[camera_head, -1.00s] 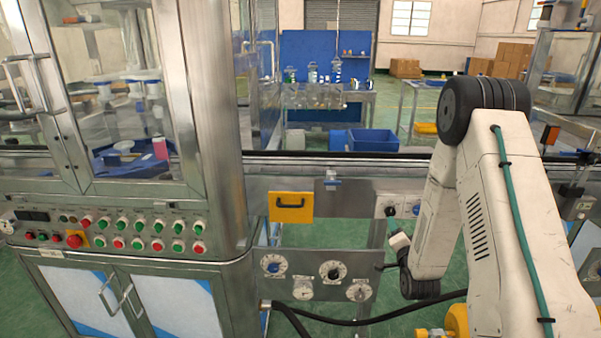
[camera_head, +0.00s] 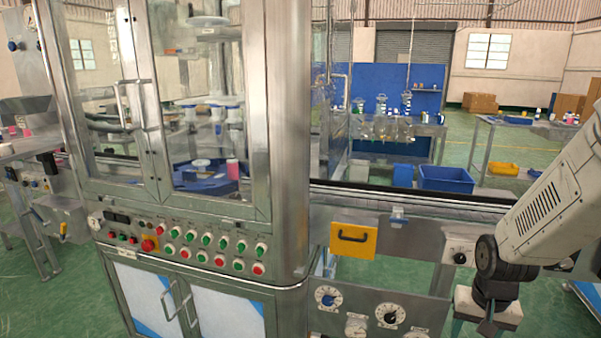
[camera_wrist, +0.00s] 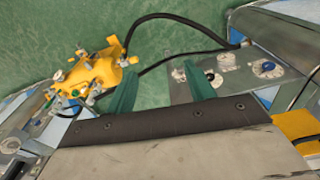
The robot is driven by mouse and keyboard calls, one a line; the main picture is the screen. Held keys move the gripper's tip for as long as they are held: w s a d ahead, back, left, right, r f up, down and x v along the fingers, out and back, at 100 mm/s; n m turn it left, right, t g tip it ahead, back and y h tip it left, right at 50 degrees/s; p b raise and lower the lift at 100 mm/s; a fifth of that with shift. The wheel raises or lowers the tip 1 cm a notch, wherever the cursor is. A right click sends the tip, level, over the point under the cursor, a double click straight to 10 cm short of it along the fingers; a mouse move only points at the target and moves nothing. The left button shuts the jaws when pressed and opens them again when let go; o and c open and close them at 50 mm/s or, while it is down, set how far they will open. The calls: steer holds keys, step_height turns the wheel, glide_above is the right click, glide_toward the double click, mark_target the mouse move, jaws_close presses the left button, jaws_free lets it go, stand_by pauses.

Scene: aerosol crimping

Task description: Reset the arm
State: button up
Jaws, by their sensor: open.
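My gripper shows in the wrist view as two teal fingers (camera_wrist: 161,90) standing apart with nothing between them. Green floor and part of a grey dial panel (camera_wrist: 225,75) lie beyond the fingers. In the head view my pale arm comes in from the right edge. Its dark wrist joint hangs low in front of the conveyor's front panel (camera_head: 400,275), right of the dials. The gripper's fingers cannot be made out clearly there.
A steel cabinet with glass doors (camera_head: 205,115) and button rows stands left of my arm. A yellow handled plate (camera_head: 354,239) is on the conveyor front. Yellow equipment with black hoses (camera_wrist: 92,72) is on the floor. A blue bin (camera_head: 446,179) stands behind the conveyor.

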steer(key=s+a+r+n, duration=0.2)
steer(key=s+a+r, duration=0.2)
steer(key=s+r, duration=0.5)
steer(key=s+a+r+n, duration=0.2)
steer(key=s+a+r, duration=0.2)
steer(key=s+r, duration=0.4)
step_height(320, 180, up, 3)
steer(key=shift+s+a+f, duration=0.1)
steer(key=shift+s+a, duration=0.25)
steer(key=shift+a, duration=0.05)
